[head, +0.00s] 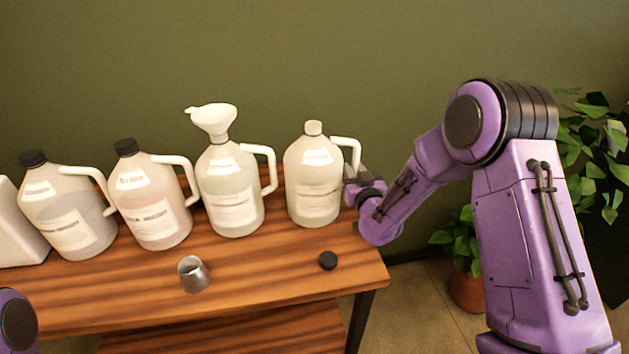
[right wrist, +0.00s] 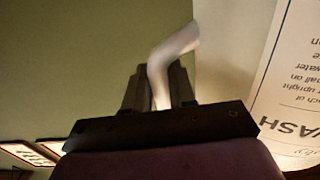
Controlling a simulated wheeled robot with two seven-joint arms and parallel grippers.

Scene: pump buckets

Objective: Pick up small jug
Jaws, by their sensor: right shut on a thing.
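A whitish translucent jug (head: 314,178) without a cap stands upright at the right end of the row in the head view. My right gripper (head: 356,182) is at its right side, shut on the jug's white handle (head: 348,143). In the right wrist view the handle (right wrist: 170,60) passes between the two fingers (right wrist: 158,90), and the jug's printed label (right wrist: 292,85) shows at the right. The jug's base appears at the tabletop; I cannot tell whether it touches. A small metal cup (head: 194,275) stands near the table's front. My left gripper is out of view.
A jug with a white funnel (head: 214,120) stands just left of the held jug. Two black-capped jugs (head: 152,195) (head: 68,212) stand further left. A loose black cap (head: 328,260) lies on the wooden table (head: 265,280). A potted plant (head: 467,288) is at the right.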

